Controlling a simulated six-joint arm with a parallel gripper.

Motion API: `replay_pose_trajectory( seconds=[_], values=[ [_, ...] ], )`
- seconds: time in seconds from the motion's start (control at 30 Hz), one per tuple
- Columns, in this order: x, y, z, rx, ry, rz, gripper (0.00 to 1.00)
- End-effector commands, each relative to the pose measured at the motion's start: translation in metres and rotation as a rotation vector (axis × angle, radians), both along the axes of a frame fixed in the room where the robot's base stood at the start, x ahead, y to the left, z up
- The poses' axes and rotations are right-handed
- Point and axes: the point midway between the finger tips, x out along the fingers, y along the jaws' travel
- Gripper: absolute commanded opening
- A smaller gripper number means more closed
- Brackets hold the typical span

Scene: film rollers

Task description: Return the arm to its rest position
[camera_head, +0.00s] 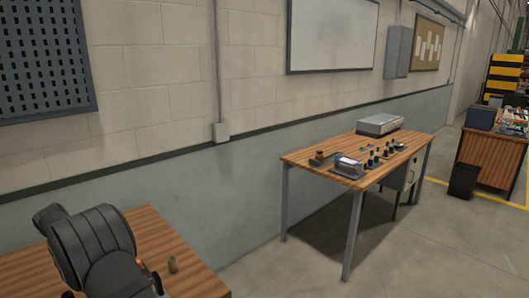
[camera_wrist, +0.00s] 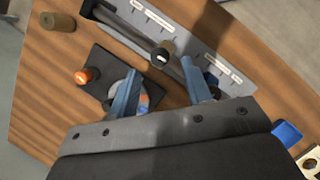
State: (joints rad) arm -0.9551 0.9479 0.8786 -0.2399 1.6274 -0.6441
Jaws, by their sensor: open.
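My gripper (camera_wrist: 160,68) shows in the wrist view with its two blue fingers spread apart, above a wooden table (camera_wrist: 40,90). A dark roller with an olive, white-marked end (camera_wrist: 161,54) shows just beyond the fingertips, by a grey labelled tray (camera_wrist: 205,50). I cannot tell whether the fingers touch it. In the head view my arm fills the lower left, over the near table (camera_head: 150,232), and my gripper is not visible there.
A black plate (camera_wrist: 105,62) with an orange-topped knob (camera_wrist: 86,76) lies left of the fingers. A blue part (camera_wrist: 287,132) is at the right. A second table (camera_head: 310,158) with several small items stands apart, with open floor around it. The wall (camera_head: 170,110) runs behind both tables.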

Motion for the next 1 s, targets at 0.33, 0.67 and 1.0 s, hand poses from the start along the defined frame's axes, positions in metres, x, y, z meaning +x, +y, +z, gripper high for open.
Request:
replay_pose_trajectory(
  seconds=[0.33,0.67,1.0],
  values=[
    [-0.001,0.025,0.060,0.003,-0.002,0.001,0.45],
    [-0.002,0.026,0.065,-0.001,0.001,0.001,0.45],
    [0.000,0.002,0.008,-0.002,0.002,-0.001,0.45]
  ],
)
